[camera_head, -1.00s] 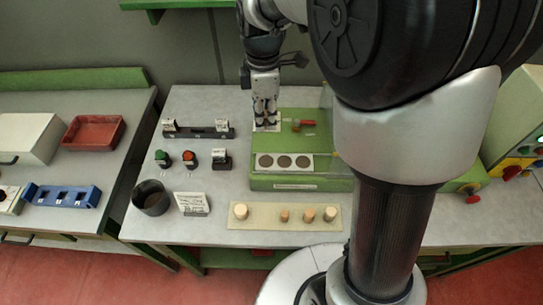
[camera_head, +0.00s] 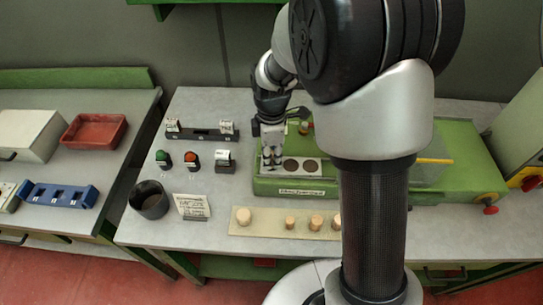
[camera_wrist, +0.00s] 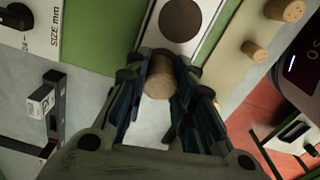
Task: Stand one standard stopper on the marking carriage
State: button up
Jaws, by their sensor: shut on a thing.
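My gripper (camera_head: 271,166) is over the left end of a white plate (camera_head: 320,175) with dark round spots on the green machine's front. In the wrist view my gripper (camera_wrist: 158,85) is shut on a light brown cork stopper (camera_wrist: 159,78), which shows between the dark fingers. A bare dark spot of the white plate (camera_wrist: 205,30) lies just beyond it. I cannot tell whether the stopper touches the plate. Several other stoppers stand on a tan strip, including a wide one (camera_head: 244,216) and a narrower one (camera_head: 290,222). I cannot tell which part is the marking carriage.
A dark rack with white labels (camera_head: 200,135) stands behind left. Buttons (camera_head: 191,160), a dark cup (camera_head: 149,199) and a sign (camera_head: 191,207) stand left. A "SIZE mm" panel (camera_wrist: 30,40) shows in the wrist view.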

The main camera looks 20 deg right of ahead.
aim_at(272, 154)
jog(key=shift+r, duration=0.1)
jog(key=o, duration=0.7)
notch_tip(272, 154, up, 12)
jog(key=p, duration=0.4)
jog(key=s+r+m+t, duration=0.2)
jog(key=s+r+m, duration=0.5)
jog(key=s+r, duration=0.25)
jog(key=s+m+t, duration=0.1)
jog(key=s+m, duration=0.2)
jog(key=s, duration=0.1)
jog(key=s+d+m, duration=0.1)
jog(key=s+m, duration=0.2)
jog(key=s, duration=0.1)
jog(key=s+m+t, duration=0.1)
jog(key=s+m, duration=0.2)
jog(key=s, duration=0.1)
jog(key=shift+s+d+r+t, duration=0.15)
jog(key=shift+s+d+t, duration=0.1)
jog(key=shift+t, duration=0.05)
